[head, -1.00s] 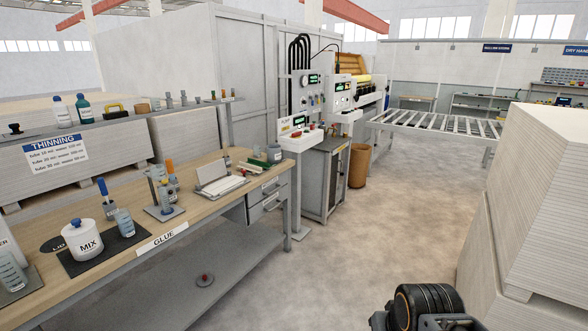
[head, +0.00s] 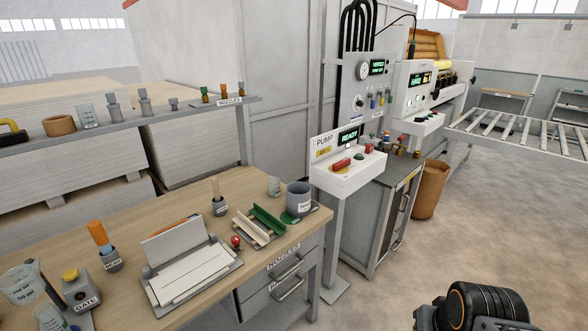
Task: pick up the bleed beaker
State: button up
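No label reading "bleed" is legible, so I cannot tell for certain which vessel is the bleed beaker. A grey open cup (head: 298,197) stands upright on a green round pad at the far right end of the wooden bench; its small label is unreadable. A small clear beaker (head: 273,186) stands just left of it. A larger clear graduated beaker (head: 25,285) is at the bench's near left, and another clear one (head: 87,116) stands on the shelf. Only a dark part of my arm shows at the lower right; my gripper's fingers are not in view.
The wooden bench (head: 165,213) also carries a paper tray (head: 190,270), a green holder (head: 267,220), a red-knobbed item (head: 236,242) and a GATE block (head: 80,292). The pump console (head: 345,170) stands right of the bench, with a brown bin (head: 430,190) beyond. Floor to the right is clear.

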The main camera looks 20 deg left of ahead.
aim_at(274, 187)
jog(key=i, duration=2)
jog(key=u, duration=3.75)
